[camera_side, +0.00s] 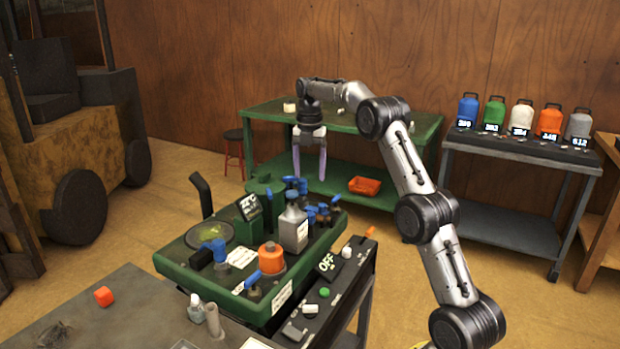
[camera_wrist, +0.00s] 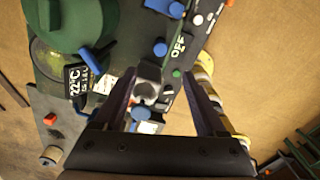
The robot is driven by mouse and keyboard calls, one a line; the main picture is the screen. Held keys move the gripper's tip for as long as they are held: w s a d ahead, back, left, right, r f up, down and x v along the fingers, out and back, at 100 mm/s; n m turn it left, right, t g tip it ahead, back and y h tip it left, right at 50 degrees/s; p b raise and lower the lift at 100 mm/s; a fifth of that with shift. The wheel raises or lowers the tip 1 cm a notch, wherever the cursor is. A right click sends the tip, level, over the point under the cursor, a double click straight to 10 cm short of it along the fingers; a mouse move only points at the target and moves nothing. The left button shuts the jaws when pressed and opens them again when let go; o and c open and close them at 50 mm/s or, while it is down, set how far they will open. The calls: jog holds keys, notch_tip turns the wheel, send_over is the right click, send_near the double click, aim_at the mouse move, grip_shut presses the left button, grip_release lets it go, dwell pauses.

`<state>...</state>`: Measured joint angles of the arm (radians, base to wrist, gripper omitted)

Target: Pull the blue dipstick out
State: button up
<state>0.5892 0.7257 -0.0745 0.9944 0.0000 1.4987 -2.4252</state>
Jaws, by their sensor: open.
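Several blue parts show on the green machine (camera_side: 190,278), and I cannot tell for certain which is the dipstick. A slim blue handle (camera_side: 253,279) stands tilted beside the orange cap (camera_side: 271,257). A blue elbow part (camera_side: 215,250) lies left of it, and blue knobs (camera_side: 322,213) cluster at the right rear. My gripper (camera_side: 310,165) points down, open and empty, above the machine's rear. In the wrist view my gripper's fingers (camera_wrist: 158,78) are spread over a grey part, with a blue piece (camera_wrist: 140,112) lower between them.
A grey bottle (camera_side: 293,230) stands on the machine near the display (camera_side: 250,205). A dark panel marked OFF (camera_side: 328,266) runs along its right side. An orange cube (camera_side: 103,296) lies on the front table. Coloured jugs (camera_side: 521,118) stand on the rear-right shelf.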

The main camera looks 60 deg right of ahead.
aim_at(310, 213)
notch_tip(310, 213, down, 14)
jog(key=shift+r, duration=0.2)
dwell(0.4)
grip_shut()
dwell(0.3)
jog(key=shift+r, duration=0.25)
jog(key=shift+r, duration=1.3)
notch_tip(310, 213, up, 14)
jog(key=shift+f, duration=0.25)
dwell(0.4)
